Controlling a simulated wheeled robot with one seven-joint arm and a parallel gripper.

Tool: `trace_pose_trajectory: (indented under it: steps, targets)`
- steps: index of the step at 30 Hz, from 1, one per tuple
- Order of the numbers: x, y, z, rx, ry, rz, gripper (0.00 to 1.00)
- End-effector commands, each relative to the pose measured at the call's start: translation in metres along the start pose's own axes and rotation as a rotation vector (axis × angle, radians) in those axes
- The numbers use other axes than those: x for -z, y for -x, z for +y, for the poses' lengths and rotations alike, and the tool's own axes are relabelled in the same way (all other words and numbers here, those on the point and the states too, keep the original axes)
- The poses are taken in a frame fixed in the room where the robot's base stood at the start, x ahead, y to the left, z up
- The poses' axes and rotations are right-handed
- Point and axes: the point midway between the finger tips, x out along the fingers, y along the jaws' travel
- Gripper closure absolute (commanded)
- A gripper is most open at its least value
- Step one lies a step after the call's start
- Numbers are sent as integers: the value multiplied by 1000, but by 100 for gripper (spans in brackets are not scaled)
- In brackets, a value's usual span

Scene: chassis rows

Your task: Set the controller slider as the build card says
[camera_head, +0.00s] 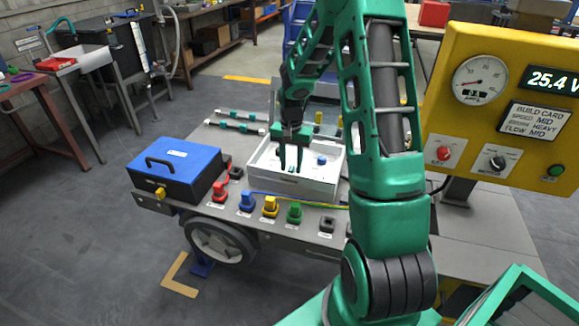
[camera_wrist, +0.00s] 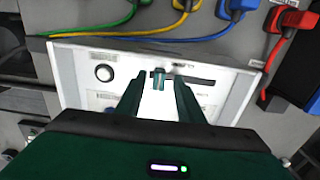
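The white controller box (camera_head: 262,170) sits in the middle of the cart and fills the centre of the wrist view (camera_wrist: 75,75). A dark slot (camera_wrist: 198,79) runs along its top, with a small slider knob (camera_wrist: 158,78) near its left part in the wrist view. My gripper (camera_head: 291,165) points down over the box. Its fingers (camera_wrist: 159,85) are apart on either side of the knob, with gaps visible. Contact is not clear.
A round knob (camera_head: 321,160) stands on the box beside the gripper. Red (camera_head: 219,191), blue (camera_head: 247,200), yellow (camera_head: 270,205) and green (camera_head: 294,211) plugs line the cart's front. A blue case (camera_head: 180,165) is at left. The yellow panel (camera_head: 450,100) rises at right.

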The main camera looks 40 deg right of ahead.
Motion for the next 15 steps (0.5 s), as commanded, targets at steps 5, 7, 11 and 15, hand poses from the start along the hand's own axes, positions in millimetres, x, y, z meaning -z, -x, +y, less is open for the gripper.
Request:
trace_pose_trajectory:
  steps: [5,7,11,15]
  targets:
    - [0,-6,0,0,0,-1,66]
    - [0,-7,0,0,0,-1,66]
    - [0,-6,0,0,0,-1,66]
    - [0,-6,0,0,1,-1,94]
